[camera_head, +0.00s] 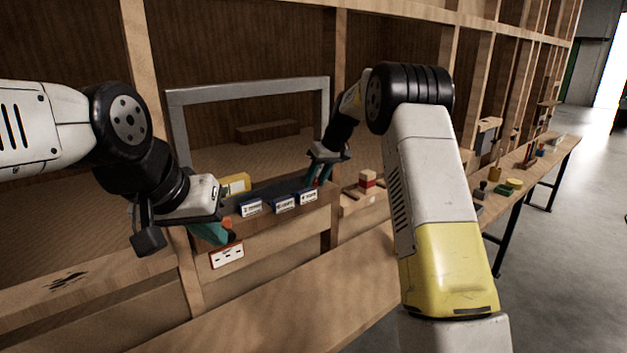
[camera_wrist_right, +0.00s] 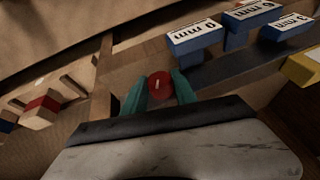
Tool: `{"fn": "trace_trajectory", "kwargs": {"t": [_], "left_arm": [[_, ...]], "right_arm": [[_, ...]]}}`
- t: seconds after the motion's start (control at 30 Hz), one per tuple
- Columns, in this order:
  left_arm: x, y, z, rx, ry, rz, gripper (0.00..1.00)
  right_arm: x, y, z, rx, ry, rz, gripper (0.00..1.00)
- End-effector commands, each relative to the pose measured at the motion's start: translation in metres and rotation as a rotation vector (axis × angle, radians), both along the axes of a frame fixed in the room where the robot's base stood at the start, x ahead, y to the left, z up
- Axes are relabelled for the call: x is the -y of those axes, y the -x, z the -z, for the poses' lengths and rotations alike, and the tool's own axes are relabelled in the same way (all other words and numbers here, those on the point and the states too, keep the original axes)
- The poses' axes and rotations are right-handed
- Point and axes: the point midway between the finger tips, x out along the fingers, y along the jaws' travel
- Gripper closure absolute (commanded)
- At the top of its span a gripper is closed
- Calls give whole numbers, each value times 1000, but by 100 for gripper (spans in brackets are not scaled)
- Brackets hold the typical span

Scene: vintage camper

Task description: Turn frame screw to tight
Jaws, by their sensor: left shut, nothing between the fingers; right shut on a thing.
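The frame screw (camera_wrist_right: 159,86) has a round red head with a pale slot mark, seen in the right wrist view. The teal fingers of my right gripper (camera_wrist_right: 160,92) are shut on it, one on each side. In the head view my right gripper (camera_head: 320,175) points down at the right end of a shelf by the grey frame (camera_head: 248,91); the screw is mostly hidden there. My left gripper (camera_head: 222,238) is shut and empty, in front of the shelf's left end. The slot looks nearly upright in the right wrist view.
Blue blocks with white labels (camera_head: 285,202) line the shelf's front edge, close to the right gripper. A white plate with dark slots (camera_head: 227,256) is below the left gripper. A red-banded wooden block (camera_head: 367,181) stands to the right. The bench front (camera_head: 300,300) is clear.

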Motion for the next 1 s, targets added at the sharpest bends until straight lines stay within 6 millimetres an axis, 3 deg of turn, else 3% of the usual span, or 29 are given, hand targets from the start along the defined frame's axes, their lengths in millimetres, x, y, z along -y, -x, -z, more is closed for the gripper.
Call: {"fn": "trace_trajectory", "kwargs": {"t": [0.2, 0.23, 0.33, 0.67, 1.0], "left_arm": [[0, 0, 0, 0, 0, 0, 100], [0, 0, 0, 0, 0, 0, 100], [0, 0, 0, 0, 0, 0, 100], [0, 0, 0, 0, 0, 0, 100], [0, 0, 0, 0, 0, 0, 100]], "right_arm": [[0, 0, 0, 1, 2, 1, 100], [0, 0, 0, 1, 2, 1, 63], [0, 0, 0, 1, 2, 1, 45], [1, 0, -2, 3, 2, 0, 45], [18, 11, -48, 4, 1, 1, 45]]}}
